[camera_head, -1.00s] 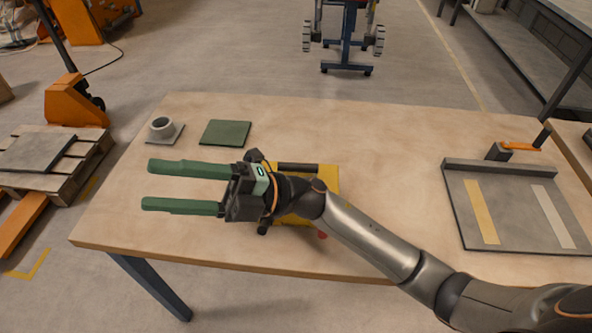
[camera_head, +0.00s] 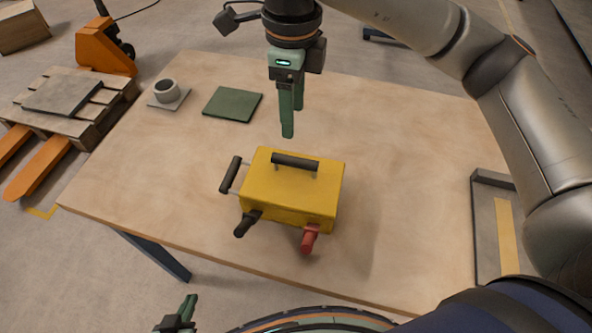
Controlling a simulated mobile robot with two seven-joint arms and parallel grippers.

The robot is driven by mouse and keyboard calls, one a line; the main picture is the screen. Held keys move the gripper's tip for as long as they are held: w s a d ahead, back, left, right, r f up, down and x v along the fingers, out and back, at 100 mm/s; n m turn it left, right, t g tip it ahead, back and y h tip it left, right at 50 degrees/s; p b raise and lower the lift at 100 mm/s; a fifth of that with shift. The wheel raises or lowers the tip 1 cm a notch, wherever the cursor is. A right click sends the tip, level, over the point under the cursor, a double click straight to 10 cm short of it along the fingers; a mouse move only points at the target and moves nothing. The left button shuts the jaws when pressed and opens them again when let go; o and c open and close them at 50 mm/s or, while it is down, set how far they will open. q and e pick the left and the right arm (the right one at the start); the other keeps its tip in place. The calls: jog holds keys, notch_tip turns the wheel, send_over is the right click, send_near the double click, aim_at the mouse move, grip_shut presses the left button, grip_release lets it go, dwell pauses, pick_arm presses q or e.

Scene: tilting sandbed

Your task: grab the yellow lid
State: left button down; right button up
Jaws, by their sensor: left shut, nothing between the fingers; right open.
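The yellow lid (camera_head: 262,175) forms the top of a yellow box (camera_head: 285,214) near the middle of the table. A dark bar handle (camera_head: 295,162) lies across the lid. My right gripper (camera_head: 292,126) hangs fingers-down behind the lid, above the table and apart from the box; it is open and empty. My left gripper (camera_head: 189,306) is at the bottom edge, in front of the table, shut and empty, only partly in view.
The box has a black side handle (camera_head: 231,174), a black front grip (camera_head: 247,223) and a red one (camera_head: 310,239). A green mat (camera_head: 233,104) and a grey cup (camera_head: 166,89) stand at the back left. A grey tray (camera_head: 484,229) is at the right, partly behind my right arm.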

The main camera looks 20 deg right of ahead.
send_over(295, 159)
notch_tip(295, 159, down, 6)
jog(key=shift+s+a+f, duration=0.1)
jog(key=shift+a+f, duration=0.05)
jog(key=shift+f, duration=0.1)
jog(key=shift+d+f+p, duration=0.2)
jog(key=shift+f+p, duration=0.5)
jog(key=shift+f, duration=2.15)
grip_shut()
